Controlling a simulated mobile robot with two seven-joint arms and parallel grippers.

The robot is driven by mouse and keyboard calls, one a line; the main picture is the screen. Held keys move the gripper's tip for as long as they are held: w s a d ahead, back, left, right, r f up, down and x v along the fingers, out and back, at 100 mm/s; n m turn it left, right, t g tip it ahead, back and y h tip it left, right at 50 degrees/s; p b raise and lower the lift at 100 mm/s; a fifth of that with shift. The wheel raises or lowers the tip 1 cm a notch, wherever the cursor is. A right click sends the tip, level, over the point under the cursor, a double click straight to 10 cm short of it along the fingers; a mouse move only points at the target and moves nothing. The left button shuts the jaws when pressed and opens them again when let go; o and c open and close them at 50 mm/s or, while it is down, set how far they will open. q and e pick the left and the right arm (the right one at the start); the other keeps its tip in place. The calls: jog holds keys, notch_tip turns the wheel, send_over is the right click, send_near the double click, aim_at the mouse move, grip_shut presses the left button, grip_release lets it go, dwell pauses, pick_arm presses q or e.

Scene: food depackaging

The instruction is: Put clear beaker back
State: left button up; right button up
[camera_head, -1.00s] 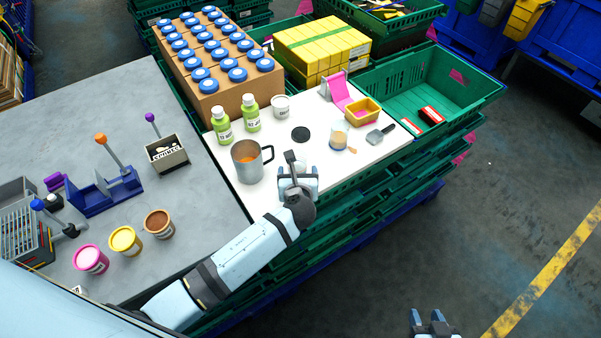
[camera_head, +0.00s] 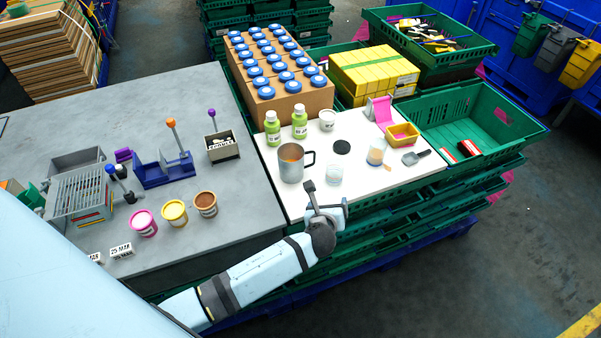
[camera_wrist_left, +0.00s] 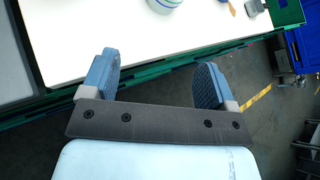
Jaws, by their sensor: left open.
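The clear beaker (camera_head: 334,175) stands upright on the white board (camera_head: 353,185), right of the metal mug (camera_head: 291,163). My left gripper (camera_head: 326,208) is in front of the beaker, near the board's front edge, apart from it and empty. In the left wrist view the two fingers of my left gripper (camera_wrist_left: 158,82) are spread with nothing between them. A round vessel (camera_wrist_left: 165,3) is cut off at the top edge of that view; I cannot tell which one it is. My right gripper is out of view.
A beaker with amber contents (camera_head: 376,152), a black disc (camera_head: 341,147), a scoop (camera_head: 416,157) and a yellow tray (camera_head: 403,134) are on the board. Two green bottles (camera_head: 299,123) stand behind the mug. A green crate (camera_head: 520,138) is at right.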

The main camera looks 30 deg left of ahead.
pick_arm(q)
jog(key=s+f+n+h, duration=0.1)
jog(key=s+n+h, duration=0.2)
jog(key=s+n, duration=0.8)
jog(key=s+f+n+g+h, duration=0.1)
jog(key=s+f+n+h, duration=0.1)
jog(key=s+n, duration=1)
jog(key=n+h, duration=0.1)
jog(key=n, duration=0.2)
jog(key=shift+s+a+f+n, duration=0.25)
jog(key=shift+n, duration=0.15)
